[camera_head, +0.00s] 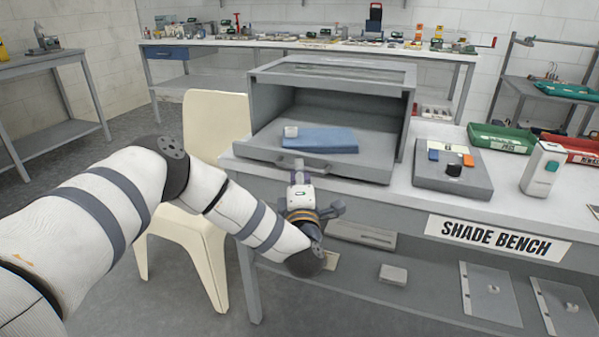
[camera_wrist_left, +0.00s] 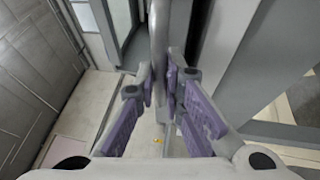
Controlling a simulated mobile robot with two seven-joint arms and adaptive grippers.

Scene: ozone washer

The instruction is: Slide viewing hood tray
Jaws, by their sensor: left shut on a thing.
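The grey viewing hood (camera_head: 412,90) stands on the bench with its front open. Its tray (camera_head: 350,172) reaches out of the opening at the front edge. A dark handle (camera_head: 318,171) is on the tray's front. My left gripper (camera_head: 298,168) is at this handle. In the left wrist view its purple fingers (camera_wrist_left: 165,90) are shut on a grey bar (camera_wrist_left: 158,45), the handle. The fingertips are small in the head view. My right gripper is not in view.
On the white bench (camera_head: 400,205), right of the hood, are a grey control box (camera_head: 470,182), a white device (camera_head: 543,168), a green bin (camera_head: 502,138) and a red bin (camera_head: 575,150). A cream chair (camera_head: 213,125) stands close behind my left arm. A shelf lies below the bench top.

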